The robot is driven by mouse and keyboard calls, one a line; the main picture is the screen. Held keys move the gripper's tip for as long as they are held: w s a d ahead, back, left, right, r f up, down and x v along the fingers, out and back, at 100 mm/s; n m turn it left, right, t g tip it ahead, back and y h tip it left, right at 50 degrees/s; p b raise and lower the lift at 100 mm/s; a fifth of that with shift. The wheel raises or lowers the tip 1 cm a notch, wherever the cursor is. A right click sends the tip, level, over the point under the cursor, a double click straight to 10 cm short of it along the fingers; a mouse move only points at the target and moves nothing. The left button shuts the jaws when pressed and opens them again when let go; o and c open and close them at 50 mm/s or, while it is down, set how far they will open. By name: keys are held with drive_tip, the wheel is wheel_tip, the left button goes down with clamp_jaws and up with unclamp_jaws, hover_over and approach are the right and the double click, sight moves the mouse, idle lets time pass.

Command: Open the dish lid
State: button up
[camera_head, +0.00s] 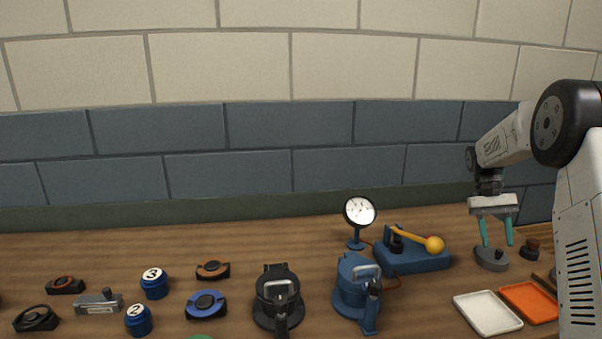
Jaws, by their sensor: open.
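My gripper (497,243) is at the right, pointing down with its two teal fingers apart and nothing visible between them. A small dark grey rounded piece (491,260), perhaps the dish with its lid, sits on the table just below the fingertips. The fingers overlap its upper edge in the picture; I cannot tell whether they touch it. A black round casing (277,296) and a blue round casing (352,292), each with a handle on top, stand near the front centre and look closed. No piece is clearly marked as the dish.
A blue press with a yellow ball lever (434,244) and a dial gauge (360,211) stand left of my gripper. A white tray (487,313), an orange tray (530,303) and a brown knob (531,250) are close by. Numbered blue jars (154,284) stand left.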

drive_tip(key=s+a+r+n+t, duration=0.2)
drive_tip(key=s+a+r, duration=0.1)
drive_tip(key=s+a, duration=0.6)
drive_tip(key=s+a+r+n+t, duration=0.1)
drive_tip(key=s+a+r+t, duration=0.2)
drive_tip(key=s+a, duration=0.6)
drive_tip(key=s+a+r+n+t, duration=0.2)
drive_tip(key=s+a, duration=0.6)
drive_tip(key=s, duration=0.8)
drive_tip(key=shift+s+a+r+n+t, duration=0.3)
drive_tip(key=shift+s+a+r+t, duration=0.1)
drive_tip(key=shift+r, duration=0.35)
drive_tip(key=shift+c, duration=0.2)
drive_tip(key=shift+c, duration=0.3)
